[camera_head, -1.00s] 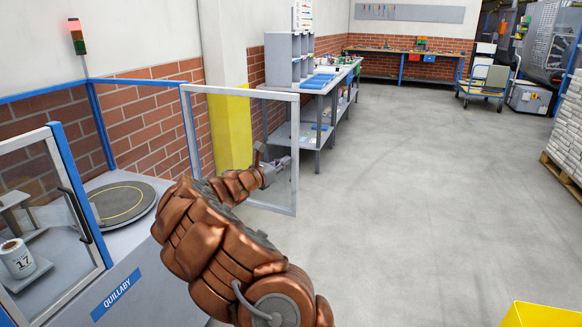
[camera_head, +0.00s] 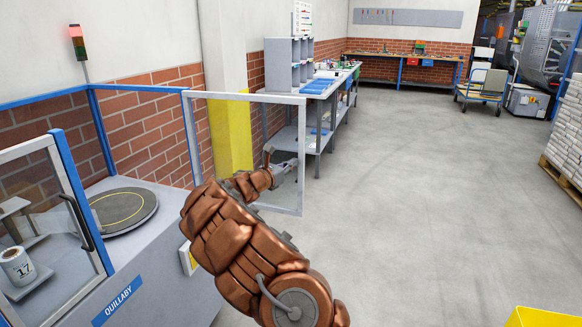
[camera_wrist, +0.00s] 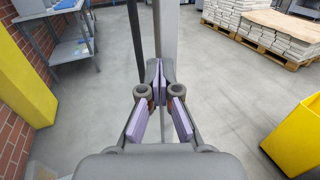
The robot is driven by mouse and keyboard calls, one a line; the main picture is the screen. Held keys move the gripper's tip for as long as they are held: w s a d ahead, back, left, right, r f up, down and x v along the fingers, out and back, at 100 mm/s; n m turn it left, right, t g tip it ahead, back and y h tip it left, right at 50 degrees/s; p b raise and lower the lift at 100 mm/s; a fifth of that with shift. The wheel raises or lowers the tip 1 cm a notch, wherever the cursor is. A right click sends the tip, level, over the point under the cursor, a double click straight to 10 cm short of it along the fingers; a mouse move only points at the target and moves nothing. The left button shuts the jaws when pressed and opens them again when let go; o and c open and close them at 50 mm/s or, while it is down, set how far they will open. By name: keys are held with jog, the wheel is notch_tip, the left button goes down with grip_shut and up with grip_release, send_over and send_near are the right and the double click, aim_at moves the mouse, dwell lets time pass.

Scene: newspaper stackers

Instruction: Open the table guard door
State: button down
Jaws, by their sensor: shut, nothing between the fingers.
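The table guard door (camera_head: 246,97) is a clear panel in a light grey frame. In the head view it stands swung outward from the blue guard frame (camera_head: 100,130), beside the round turntable (camera_head: 122,207). My arm reaches across it, and my gripper (camera_head: 287,168) is at its free edge. In the wrist view my gripper (camera_wrist: 160,85) is shut with nothing between its fingers. The door's grey edge post (camera_wrist: 167,30) rises just beyond the fingertips, with the dark handle bar (camera_wrist: 135,35) to its left. Whether the fingers touch the door I cannot tell.
Another guard panel (camera_head: 52,225) with a dark handle stands at the left. A grey workbench (camera_head: 318,120) and yellow pillar base (camera_head: 235,135) are behind the door. A yellow bin (camera_head: 540,317) is at lower right; stacked paper on a pallet (camera_head: 562,178) stands right. The middle floor is clear.

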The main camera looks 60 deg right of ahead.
jog(key=shift+a, duration=0.1)
jog(key=s+a+b, duration=0.2)
jog(key=s+a, duration=0.2)
jog(key=a, duration=0.9)
jog(key=shift+b, duration=0.3)
jog(key=shift+s+a+r, duration=0.1)
jog(key=s+a+r+m+g+y+p, duration=0.1)
jog(key=s+a+r+m+g+y, duration=0.15)
jog(key=s+a+m, duration=0.35)
jog(key=s+a+r+m+g+y+p, duration=0.1)
jog(key=s+a+m+y, duration=0.2)
jog(key=s+a+m, duration=0.4)
jog(key=s+a+f+m+t+y+p, duration=0.1)
jog(key=s+a+y, duration=0.3)
jog(key=a, duration=0.7)
jog(key=s+a+f+m+t+y+p, duration=0.1)
jog(key=s+a+f+y, duration=0.3)
jog(key=a, duration=0.7)
jog(key=s+a+f+m+t+y+p, duration=0.1)
jog(key=s+a+f+m+y, duration=0.1)
jog(key=a, duration=0.9)
jog(key=s+f+y, duration=0.1)
jog(key=s+y, duration=0.1)
jog(key=s, duration=0.1)
jog(key=shift+s+f, duration=0.2)
